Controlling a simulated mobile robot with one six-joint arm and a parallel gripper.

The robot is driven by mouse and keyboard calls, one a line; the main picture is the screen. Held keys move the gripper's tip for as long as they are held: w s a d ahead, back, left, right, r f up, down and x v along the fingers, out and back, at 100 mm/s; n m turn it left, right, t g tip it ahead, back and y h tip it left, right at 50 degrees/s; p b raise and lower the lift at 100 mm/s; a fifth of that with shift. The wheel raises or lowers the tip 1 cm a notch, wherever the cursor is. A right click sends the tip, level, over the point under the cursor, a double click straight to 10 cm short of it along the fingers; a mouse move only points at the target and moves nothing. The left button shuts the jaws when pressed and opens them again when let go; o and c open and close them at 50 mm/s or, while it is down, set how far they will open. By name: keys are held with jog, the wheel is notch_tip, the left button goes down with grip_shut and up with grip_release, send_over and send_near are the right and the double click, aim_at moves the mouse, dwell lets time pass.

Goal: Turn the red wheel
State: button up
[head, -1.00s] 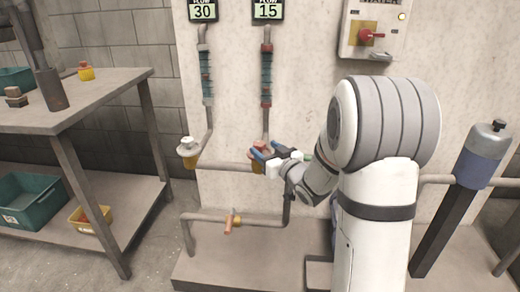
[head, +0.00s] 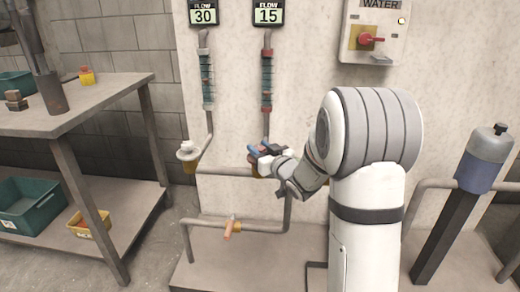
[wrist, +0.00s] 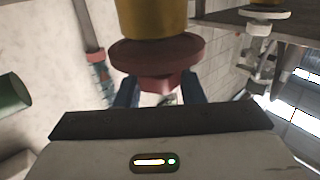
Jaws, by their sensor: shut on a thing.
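The red wheel (wrist: 155,55) sits on a yellow valve body (wrist: 150,18) in the wrist view, at the top middle. My gripper (wrist: 155,92) has its two blue fingers on either side of the red part below the wheel's rim, and it is shut on it. In the head view my gripper (head: 256,155) is at the valve under the right-hand flow tube, whose display (head: 268,14) reads 15. There the wheel is mostly hidden behind the fingers.
A white wheel (head: 187,148) stands on the left pipe, under the display (head: 204,13) reading 30. A water switch box (head: 372,30) hangs at upper right. An orange-handled valve (head: 232,227) is on the lower pipe. A table (head: 90,98) stands left.

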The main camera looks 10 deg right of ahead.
jog(key=shift+c, duration=1.3)
jog(key=n+g+y+p, duration=0.1)
jog(key=n+y+p, duration=0.1)
jog(key=y+p, duration=0.1)
jog(key=shift+d+r+n+g+y, duration=0.1)
jog(key=shift+r+n+g+y, duration=0.1)
jog(key=shift+n+g+y, duration=0.15)
jog(key=n+g+y+p, duration=0.2)
jog(key=g+y+p, duration=0.1)
jog(key=shift+w+n, duration=0.1)
jog(key=shift+n, duration=0.25)
jog(key=shift+f+n+g+y+p, duration=0.15)
jog(key=shift+n+g+y+p, duration=0.8)
jog(key=shift+g+p, duration=0.15)
jog(key=o, duration=1)
